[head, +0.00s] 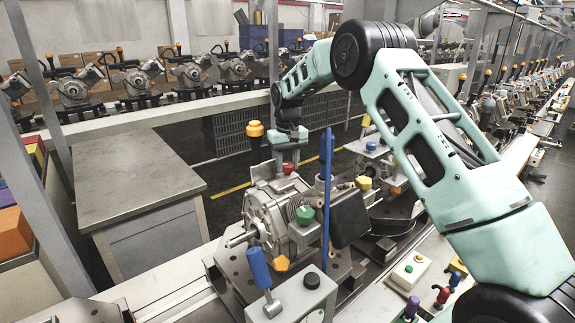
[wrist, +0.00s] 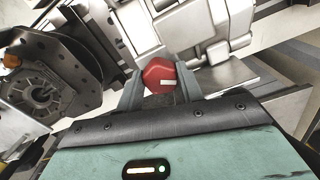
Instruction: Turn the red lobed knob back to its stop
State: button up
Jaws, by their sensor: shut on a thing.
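The red lobed knob (wrist: 160,76) sits between the two fingers of my gripper (wrist: 160,88) in the wrist view. The fingers touch it on both sides, and a pale mark shows on its face. In the head view the red knob (head: 289,168) shows on top of the grey metal housing, just below my gripper (head: 289,158), which comes down on it from above. The knob's stop cannot be made out in either view.
A tall blue bar (head: 327,200) and a black block (head: 349,218) stand right of the housing (head: 262,222). An orange-topped post (head: 255,130) rises close behind-left. A green knob (head: 305,214), an orange knob (head: 281,263) and a blue-handled lever (head: 259,268) are nearby. The grey cabinet top (head: 130,178) is clear.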

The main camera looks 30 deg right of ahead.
aim_at(288, 164)
jog(key=shift+w+r+n, duration=0.1)
jog(key=shift+n, duration=2.1)
jog(key=o, duration=1)
notch_tip(288, 164, up, 17)
jog(key=b, duration=0.3)
jog(key=shift+r, duration=0.15)
